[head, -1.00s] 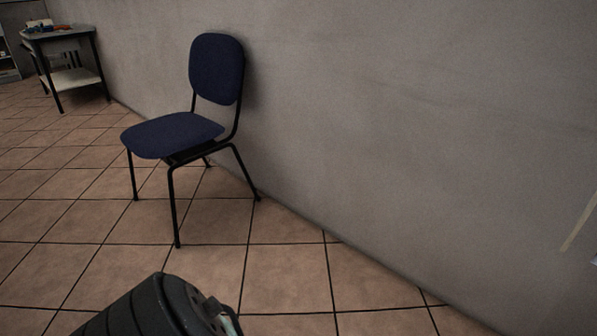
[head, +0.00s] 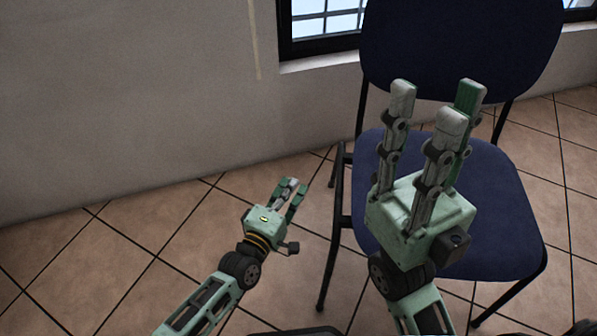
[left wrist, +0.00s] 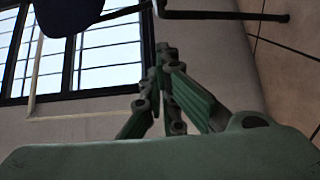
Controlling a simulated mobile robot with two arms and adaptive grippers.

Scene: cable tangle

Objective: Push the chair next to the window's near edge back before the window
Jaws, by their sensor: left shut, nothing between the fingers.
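A dark blue chair with black legs (head: 490,215) stands close in front of me at the right in the head view. Its backrest (head: 460,40) covers part of the window (head: 325,20). My right gripper (head: 435,105) is open and empty, its fingers pointing up in front of the seat and backrest in the picture; I cannot tell whether it touches. My left gripper (head: 291,190) is shut and empty, left of the chair and apart from it. In the left wrist view, its fingers (left wrist: 166,60) show below a chair part (left wrist: 68,15), with the window (left wrist: 90,55) behind.
The grey wall (head: 120,90) runs along the back, with a pale vertical strip (head: 253,40) left of the window. Tiled floor (head: 130,260) is clear to the left of the chair, and bare floor also shows at the right.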

